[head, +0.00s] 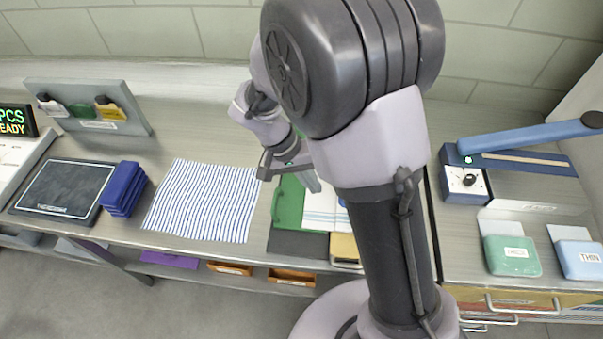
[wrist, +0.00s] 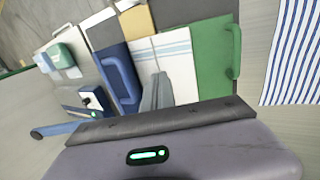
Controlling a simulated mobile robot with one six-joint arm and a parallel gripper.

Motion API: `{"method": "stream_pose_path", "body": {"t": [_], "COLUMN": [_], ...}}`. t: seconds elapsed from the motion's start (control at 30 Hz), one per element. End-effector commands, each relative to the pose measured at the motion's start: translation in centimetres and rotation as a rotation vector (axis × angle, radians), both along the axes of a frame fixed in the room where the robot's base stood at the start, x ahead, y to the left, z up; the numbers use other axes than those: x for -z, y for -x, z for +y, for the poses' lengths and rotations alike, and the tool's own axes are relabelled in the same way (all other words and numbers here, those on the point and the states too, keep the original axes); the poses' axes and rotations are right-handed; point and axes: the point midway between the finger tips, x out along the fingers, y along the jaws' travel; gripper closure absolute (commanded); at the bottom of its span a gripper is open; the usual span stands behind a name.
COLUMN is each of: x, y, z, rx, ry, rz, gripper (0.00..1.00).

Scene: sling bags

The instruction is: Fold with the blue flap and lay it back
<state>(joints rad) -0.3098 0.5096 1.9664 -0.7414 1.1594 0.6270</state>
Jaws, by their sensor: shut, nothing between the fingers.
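The blue flap (wrist: 122,75), with a raised handle, lies at the left of the folding board in the wrist view; my arm hides it in the head view. A white cloth with thin stripes (wrist: 172,62) lies between it and the green flap (wrist: 212,60). The cloth (head: 320,208) and green flap (head: 290,203) also show in the head view. A yellow flap (wrist: 137,21) is at the board's end. My gripper (wrist: 157,80) is shut and empty, its fingers over the cloth near the blue flap's edge. Whether they touch the cloth is unclear.
A blue-striped cloth (head: 205,200) lies flat left of the board. Further left are a blue stack (head: 122,188) and a dark pad (head: 64,188). At right stand a device with a blue lever (head: 530,137), a green pack (head: 511,256) and a light blue pack (head: 580,260).

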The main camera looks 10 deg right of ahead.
Motion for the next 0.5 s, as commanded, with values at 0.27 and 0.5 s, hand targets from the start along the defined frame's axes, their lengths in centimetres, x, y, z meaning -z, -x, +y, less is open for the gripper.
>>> {"method": "stream_pose_path", "body": {"t": [0.27, 0.5], "x": [-0.8, -0.9], "y": [1.1, 1.2], "z": [-3.3, -3.5], "rx": [0.0, -0.001], "ry": [0.0, 0.001], "rz": [-0.001, -0.002], "gripper": [1.0, 1.0]}}
